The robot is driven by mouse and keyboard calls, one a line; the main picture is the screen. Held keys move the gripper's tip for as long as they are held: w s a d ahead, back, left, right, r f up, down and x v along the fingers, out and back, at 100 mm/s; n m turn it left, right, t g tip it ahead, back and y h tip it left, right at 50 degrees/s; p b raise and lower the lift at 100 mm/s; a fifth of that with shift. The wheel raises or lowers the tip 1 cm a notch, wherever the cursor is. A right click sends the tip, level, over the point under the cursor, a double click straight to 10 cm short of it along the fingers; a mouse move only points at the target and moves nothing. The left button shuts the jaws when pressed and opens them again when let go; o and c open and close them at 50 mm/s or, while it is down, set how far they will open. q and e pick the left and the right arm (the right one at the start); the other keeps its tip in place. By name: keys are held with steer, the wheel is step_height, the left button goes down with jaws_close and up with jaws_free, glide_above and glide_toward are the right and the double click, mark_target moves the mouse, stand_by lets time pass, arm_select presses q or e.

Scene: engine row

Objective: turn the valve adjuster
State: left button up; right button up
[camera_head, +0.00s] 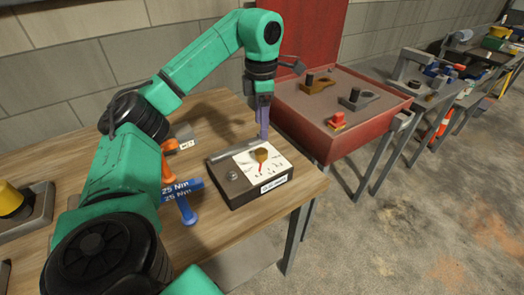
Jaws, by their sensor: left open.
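The valve adjuster is a dark box (231,190) on the wooden table, with a white dial plate (276,168) on top. A brass-coloured knob (261,155) with a red pointer stands on the dial, above printed marks. A small round metal part (232,175) sits on the box's left side, and a grey bar lies along its far edge. My left gripper (263,134) points down with purple fingers, just above and behind the knob in the picture. It looks empty, and I see no clear contact with the knob. My right gripper is out of view.
Blue and orange tools marked 25 Nm (182,190) lie left of the box. A yellow-topped part (10,198) is at the far left. A red case (318,146) with metal parts and a red piece (337,121) stands to the right. More benches recede beyond it.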

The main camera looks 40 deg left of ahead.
mark_target(261, 150)
arm_select(q)
step_height(261, 150, down, 10)
steer(key=shift+a+p, duration=0.15)
steer(key=shift+p, duration=0.35)
steer(key=shift+f, duration=0.35)
steer(key=shift+w, duration=0.1)
steer(key=shift+c, duration=0.6)
jaws_close()
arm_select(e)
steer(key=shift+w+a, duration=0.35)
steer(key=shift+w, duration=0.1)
